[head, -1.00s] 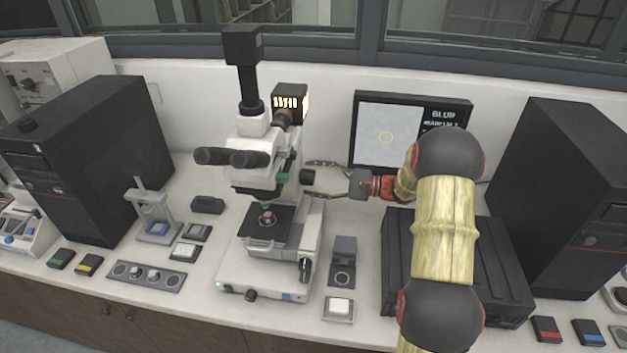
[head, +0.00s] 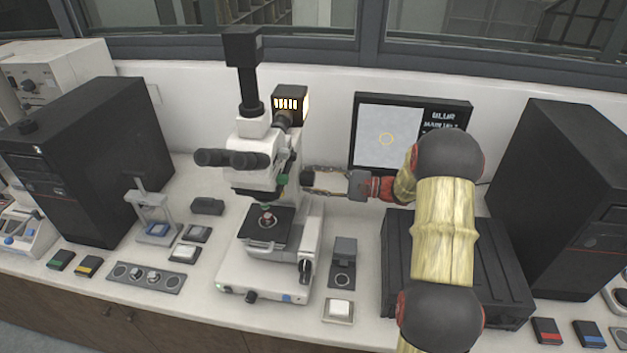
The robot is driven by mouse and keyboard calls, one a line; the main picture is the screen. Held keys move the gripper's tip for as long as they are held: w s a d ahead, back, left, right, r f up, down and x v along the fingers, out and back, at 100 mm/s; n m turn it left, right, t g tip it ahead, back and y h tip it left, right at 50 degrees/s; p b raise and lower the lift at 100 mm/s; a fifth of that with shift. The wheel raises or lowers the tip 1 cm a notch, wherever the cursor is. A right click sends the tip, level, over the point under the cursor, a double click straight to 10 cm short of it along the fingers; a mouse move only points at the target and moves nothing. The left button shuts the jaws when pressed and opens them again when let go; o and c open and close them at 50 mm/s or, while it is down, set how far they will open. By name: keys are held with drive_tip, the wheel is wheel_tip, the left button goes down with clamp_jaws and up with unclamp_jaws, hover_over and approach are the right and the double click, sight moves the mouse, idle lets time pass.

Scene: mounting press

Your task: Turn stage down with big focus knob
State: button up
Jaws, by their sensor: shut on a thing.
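The microscope (head: 309,232) stands at the middle of the bench, with twin eyepieces at left and a camera tube on top. Its black stage (head: 283,226) lies under the objective and carries a small reddish sample (head: 267,220). The big focus knob (head: 307,178) is on the right side of the microscope body. My gripper (head: 309,179) reaches in from the right at the knob's height and is shut on it. The fingers hide much of the knob, so its turn angle cannot be told.
A black box (head: 480,262) lies under my arm. A small dark device (head: 344,262) and a white-topped button (head: 339,308) are right of the microscope. Black towers flank the bench.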

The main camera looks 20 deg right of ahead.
drive_tip(key=shift+r+m+p, duration=0.15)
drive_tip(key=shift+m+p, duration=0.45)
drive_tip(key=shift+p, duration=0.45)
drive_tip(key=shift+c, duration=0.3)
drive_tip(key=m+p, duration=0.2)
drive_tip(key=p, duration=0.1)
drive_tip(key=shift+r, duration=0.1)
drive_tip(key=shift+f+m+p, duration=0.25)
drive_tip(key=shift+m+p, duration=0.75)
drive_tip(key=shift+m, duration=0.1)
drive_tip(key=o, duration=1.1)
drive_tip(key=shift+o, duration=0.2)
drive_tip(key=v, duration=1.2)
drive_tip(key=shift+d+r, duration=0.1)
